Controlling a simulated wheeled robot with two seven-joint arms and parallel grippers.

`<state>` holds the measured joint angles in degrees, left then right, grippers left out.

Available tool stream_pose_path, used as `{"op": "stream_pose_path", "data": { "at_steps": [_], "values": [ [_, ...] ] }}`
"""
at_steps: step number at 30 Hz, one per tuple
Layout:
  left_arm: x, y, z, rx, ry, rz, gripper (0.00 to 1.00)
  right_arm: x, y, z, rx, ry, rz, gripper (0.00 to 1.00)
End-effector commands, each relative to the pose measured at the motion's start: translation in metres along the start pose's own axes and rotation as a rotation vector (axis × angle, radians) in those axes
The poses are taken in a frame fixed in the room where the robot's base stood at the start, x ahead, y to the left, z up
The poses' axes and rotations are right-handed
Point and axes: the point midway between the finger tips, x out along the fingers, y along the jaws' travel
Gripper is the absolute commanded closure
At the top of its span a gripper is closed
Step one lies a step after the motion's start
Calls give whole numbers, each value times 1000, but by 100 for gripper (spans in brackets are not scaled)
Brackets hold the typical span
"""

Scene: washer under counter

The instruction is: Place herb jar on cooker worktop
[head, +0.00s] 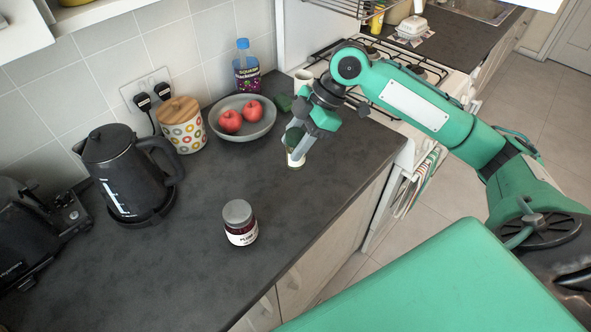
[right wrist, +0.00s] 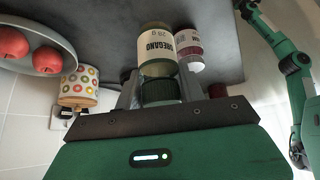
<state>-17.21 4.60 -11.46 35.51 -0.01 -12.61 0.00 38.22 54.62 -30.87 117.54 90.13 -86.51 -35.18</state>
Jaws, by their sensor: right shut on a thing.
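The herb jar, a small glass jar labelled oregano (right wrist: 160,50), is between the fingers of my right gripper (right wrist: 160,74) in the right wrist view. In the head view the jar (head: 296,159) is at the fingertips of my right gripper (head: 302,146), over the right part of the dark worktop (head: 310,205). The gripper is shut on it and partly hides it. I cannot tell whether its base touches the worktop. The white cooker (head: 466,86) with black pan supports stands behind and right of the gripper, partly covered by my right arm. My left gripper is not in view.
A plum jar (head: 240,224) stands nearer the front. A bowl (head: 246,130) with red apples, a squash bottle (head: 246,72), a dotted canister (head: 182,128), a kettle (head: 118,170) and a black toaster (head: 30,235) line the wall. Worktop between the plum jar and bowl is clear.

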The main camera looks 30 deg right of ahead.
Motion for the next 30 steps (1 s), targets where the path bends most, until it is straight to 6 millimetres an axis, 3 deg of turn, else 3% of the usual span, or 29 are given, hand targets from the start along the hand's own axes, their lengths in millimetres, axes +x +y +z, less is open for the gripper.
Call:
{"op": "stream_pose_path", "data": {
  "at_steps": [3, 9, 16, 23, 30],
  "values": [
    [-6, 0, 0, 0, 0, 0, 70, 26, -1, 17, 5, -1, -5, 85],
    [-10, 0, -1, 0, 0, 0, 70, 57, 0, 37, 3, -1, 0, 85],
    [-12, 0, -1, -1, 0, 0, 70, 71, 0, 46, 2, 0, 0, 85],
    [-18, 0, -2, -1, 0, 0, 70, 98, 0, 63, 3, 0, 0, 85],
    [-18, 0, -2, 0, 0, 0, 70, 101, 0, 65, 0, 0, 2, 85]
  ]
}}
